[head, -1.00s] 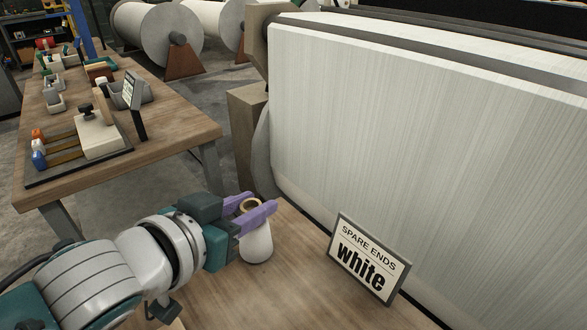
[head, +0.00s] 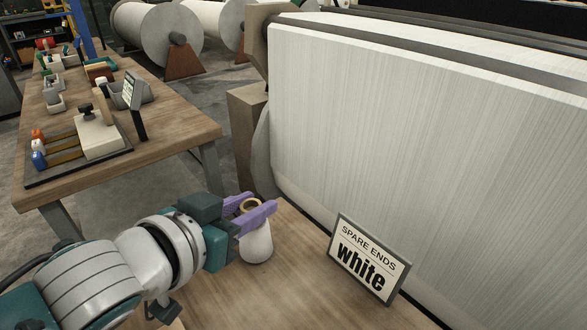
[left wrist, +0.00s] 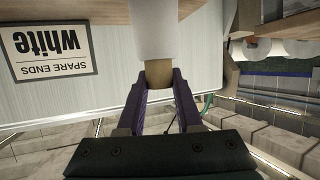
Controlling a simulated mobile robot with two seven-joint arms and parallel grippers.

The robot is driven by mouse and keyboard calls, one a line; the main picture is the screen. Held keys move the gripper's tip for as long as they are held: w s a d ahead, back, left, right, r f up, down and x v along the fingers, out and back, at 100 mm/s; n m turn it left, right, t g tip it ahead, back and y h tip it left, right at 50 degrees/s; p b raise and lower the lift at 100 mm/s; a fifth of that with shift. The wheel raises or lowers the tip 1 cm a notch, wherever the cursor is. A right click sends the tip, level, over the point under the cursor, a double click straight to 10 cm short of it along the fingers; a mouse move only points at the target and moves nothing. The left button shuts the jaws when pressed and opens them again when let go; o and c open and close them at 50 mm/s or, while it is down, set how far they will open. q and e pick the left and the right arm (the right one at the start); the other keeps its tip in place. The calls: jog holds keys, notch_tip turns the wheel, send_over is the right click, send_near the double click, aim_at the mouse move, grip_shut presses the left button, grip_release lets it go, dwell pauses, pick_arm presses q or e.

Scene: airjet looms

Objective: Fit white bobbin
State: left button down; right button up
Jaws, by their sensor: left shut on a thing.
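The white bobbin (head: 256,245) stands upright on the wooden surface in front of the loom, with a tan tube end at its top. My left gripper (head: 257,208) has purple fingers shut on that tube end, one on each side. In the left wrist view the white bobbin (left wrist: 154,30) and its tan end (left wrist: 158,74) sit between the two fingers of my left gripper (left wrist: 159,82). A sign reading "SPARE ENDS white" (head: 368,258) stands to the right of the bobbin. My right gripper is in none of the views.
The loom's large white warp beam (head: 400,130) rises close behind the bobbin and sign. A wooden workbench (head: 175,130) at the left holds a tray with red, white and blue pieces and a small stand. The wooden surface (head: 290,290) in front of the sign is clear.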

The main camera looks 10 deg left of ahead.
pick_arm(q)
jog(key=shift+r, duration=0.1)
notch_tip(320, 180, up, 20)
jog(key=p, duration=0.6)
jog(key=c, duration=1.1)
grip_release()
grip_shut()
jog(key=shift+p, duration=0.3)
